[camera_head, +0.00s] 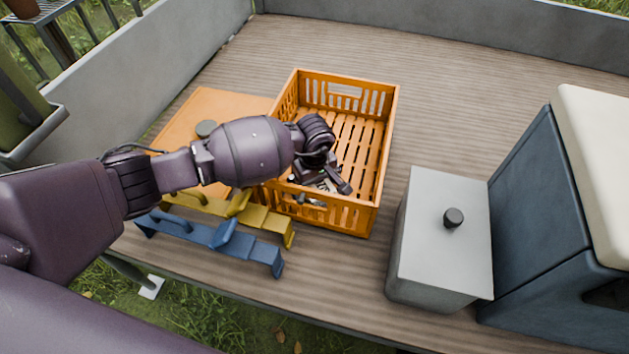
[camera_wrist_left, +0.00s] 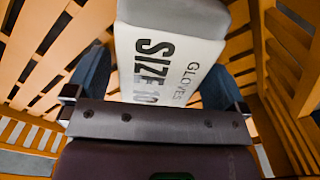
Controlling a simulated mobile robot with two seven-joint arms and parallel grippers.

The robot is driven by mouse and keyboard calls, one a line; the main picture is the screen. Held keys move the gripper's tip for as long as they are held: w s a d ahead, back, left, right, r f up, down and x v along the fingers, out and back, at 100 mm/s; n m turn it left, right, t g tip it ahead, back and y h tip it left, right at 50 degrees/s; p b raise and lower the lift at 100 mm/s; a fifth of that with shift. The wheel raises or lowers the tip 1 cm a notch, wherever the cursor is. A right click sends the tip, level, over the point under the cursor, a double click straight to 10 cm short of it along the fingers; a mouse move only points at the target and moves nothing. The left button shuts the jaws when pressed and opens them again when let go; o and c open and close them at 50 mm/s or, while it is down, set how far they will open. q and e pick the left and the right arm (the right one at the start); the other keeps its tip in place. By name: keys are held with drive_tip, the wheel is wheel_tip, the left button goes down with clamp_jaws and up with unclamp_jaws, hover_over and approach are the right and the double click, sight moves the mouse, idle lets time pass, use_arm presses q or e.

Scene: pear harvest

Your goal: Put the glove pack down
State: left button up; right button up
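The glove pack (camera_wrist_left: 165,68), white and grey with "SIZE 10 GLOVES" printed on it, lies lengthwise between the two blue fingers of my left gripper (camera_wrist_left: 156,84) in the left wrist view. The fingers stand wide apart, one on each side of the pack, with a narrow gap seeming to show at the left one. In the head view my left gripper (camera_head: 325,184) is inside the orange crate (camera_head: 383,150), low near its front left corner. Only a small pale bit of the pack shows there, mostly hidden by the gripper. My right gripper is out of view.
An orange board (camera_head: 210,104) lies left of the crate. Yellow (camera_head: 264,217) and blue (camera_head: 222,238) tools lie in front left. A grey box with a black knob (camera_head: 440,245) and a dark blue seat (camera_head: 545,215) stand right. The crate's back is empty.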

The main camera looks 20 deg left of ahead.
use_arm(q)
drive_tip(key=shift+r, duration=0.1)
drive_tip(key=shift+r, duration=0.25)
wheel_tip(320, 180, up, 12)
drive_tip(key=p, duration=0.2)
drive_tip(key=shift+f+p, duration=0.15)
drive_tip(key=shift+p, duration=0.2)
